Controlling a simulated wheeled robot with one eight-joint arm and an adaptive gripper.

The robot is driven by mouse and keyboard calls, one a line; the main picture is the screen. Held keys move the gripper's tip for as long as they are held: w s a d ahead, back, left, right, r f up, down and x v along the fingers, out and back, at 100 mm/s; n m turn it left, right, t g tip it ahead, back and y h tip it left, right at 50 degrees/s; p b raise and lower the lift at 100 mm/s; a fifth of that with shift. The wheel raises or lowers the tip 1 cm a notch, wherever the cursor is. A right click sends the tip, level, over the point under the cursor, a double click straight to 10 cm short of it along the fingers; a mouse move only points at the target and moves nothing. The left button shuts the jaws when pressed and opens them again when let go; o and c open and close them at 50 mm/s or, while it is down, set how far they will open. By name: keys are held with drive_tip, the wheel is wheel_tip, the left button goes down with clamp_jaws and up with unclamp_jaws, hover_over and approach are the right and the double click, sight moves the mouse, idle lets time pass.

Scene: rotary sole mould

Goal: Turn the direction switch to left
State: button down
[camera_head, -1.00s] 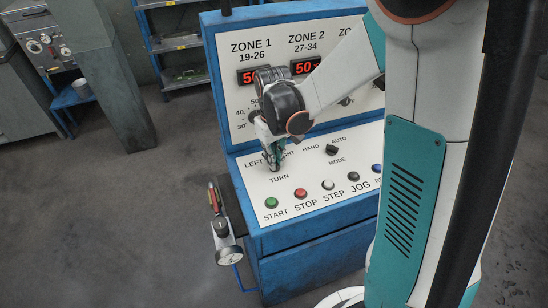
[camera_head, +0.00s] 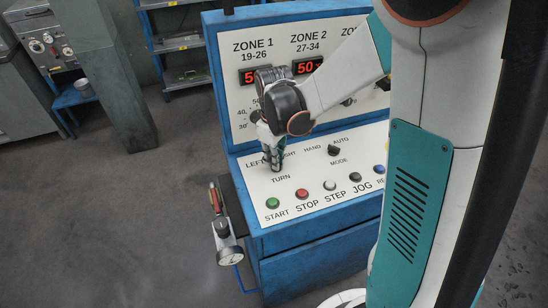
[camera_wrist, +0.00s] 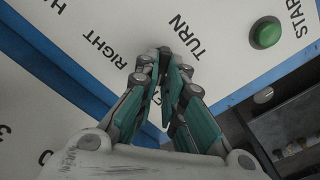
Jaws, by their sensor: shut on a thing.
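My gripper (camera_head: 274,166) reaches down to the console's sloped white panel, just above the word TURN (camera_head: 281,178) and between the LEFT (camera_head: 254,162) and RIGHT labels. In the wrist view the fingertips of my gripper (camera_wrist: 165,54) converge at the panel, beside the TURN and RIGHT (camera_wrist: 103,47) labels. The fingers are closed on the direction switch. They hide nearly all of the switch, so I cannot tell which way its pointer faces.
A black mode switch (camera_head: 334,150) stands to the right. Along the front edge are the green START button (camera_head: 272,203), red STOP button (camera_head: 302,194), white STEP button (camera_head: 330,185) and JOG button (camera_head: 355,177).

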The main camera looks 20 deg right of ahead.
drive_tip(key=c, duration=1.7)
unclamp_jaws()
wheel_tip(320, 180, up, 12)
drive_tip(key=s+r+m+t, duration=0.3)
drive_tip(key=s+m+t, duration=0.4)
drive_tip(key=s, duration=0.9)
drive_tip(key=shift+d+b, duration=0.25)
drive_tip(key=shift+b, duration=0.2)
